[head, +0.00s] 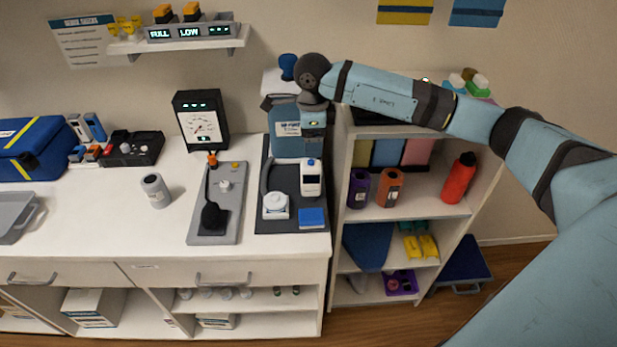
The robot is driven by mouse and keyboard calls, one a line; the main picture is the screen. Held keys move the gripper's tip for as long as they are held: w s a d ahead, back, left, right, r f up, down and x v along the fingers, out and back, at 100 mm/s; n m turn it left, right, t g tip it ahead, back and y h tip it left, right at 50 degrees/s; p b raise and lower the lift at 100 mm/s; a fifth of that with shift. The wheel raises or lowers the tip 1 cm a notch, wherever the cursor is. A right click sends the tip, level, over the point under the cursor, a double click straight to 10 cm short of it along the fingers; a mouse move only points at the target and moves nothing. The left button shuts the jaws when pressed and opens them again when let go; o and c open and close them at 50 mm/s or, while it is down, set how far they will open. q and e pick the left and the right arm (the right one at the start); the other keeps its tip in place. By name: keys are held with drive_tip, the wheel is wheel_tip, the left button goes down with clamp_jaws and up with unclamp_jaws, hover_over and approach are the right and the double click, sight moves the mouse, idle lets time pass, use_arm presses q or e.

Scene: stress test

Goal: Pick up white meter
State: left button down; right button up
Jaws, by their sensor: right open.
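The white meter (311,181), a small upright-looking handheld device with a dark screen and a blue top, is on the dark tray (263,219) near the right end of the counter. My right gripper (314,151) points down just above and behind the meter's top. It is open, and its fingertips are small and partly unclear, so I cannot tell whether they touch the meter. My left gripper is not in view.
A white round-topped item (275,206) and a blue block (312,218) share the tray. A grey board (210,236) with a black tool lies to its left. A grey canister (155,190) stands further left. A shelf unit (337,200) adjoins the counter's right end.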

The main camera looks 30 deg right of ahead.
sight(311, 161)
wheel_tip(311, 161, down, 4)
drive_tip(key=shift+r, duration=0.15)
drive_tip(key=shift+w+f+p, duration=0.15)
drive_tip(key=shift+f+p, duration=0.3)
drive_tip(key=shift+f, duration=0.9)
drive_tip(key=shift+w+f+p, duration=0.1)
drive_tip(key=shift+f+p, duration=0.3)
drive_tip(key=shift+f, duration=0.95)
drive_tip(key=c, duration=1.2)
drive_tip(key=shift+c, duration=0.6)
drive_tip(key=shift+r, duration=0.15)
